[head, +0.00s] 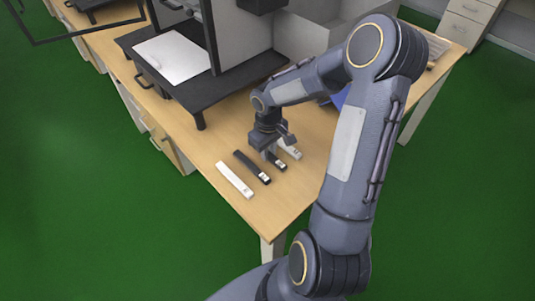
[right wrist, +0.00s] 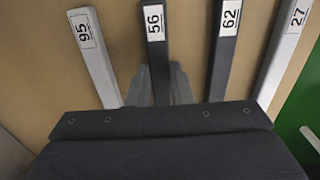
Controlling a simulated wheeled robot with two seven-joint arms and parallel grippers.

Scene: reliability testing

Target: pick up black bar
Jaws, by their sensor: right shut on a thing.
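Several bars lie side by side on the wooden table (head: 215,148). The black bar labelled 56 (right wrist: 155,42) is between the fingers of my right gripper (right wrist: 160,85), which is shut on it. In the head view this bar (head: 280,165) shows only at its labelled end, with my right gripper (head: 271,156) over the rest. I cannot tell whether it is off the table. A second black bar, labelled 62 (right wrist: 224,55), lies apart beside it and shows whole in the head view (head: 250,165). My left gripper is not in view.
White bar 95 (right wrist: 95,60) and white bar 27 (right wrist: 283,55) lie on the outer sides of the black bars. A dark stand (head: 150,72) with a white sheet (head: 172,57) is behind. The table's front edge is close to the bars.

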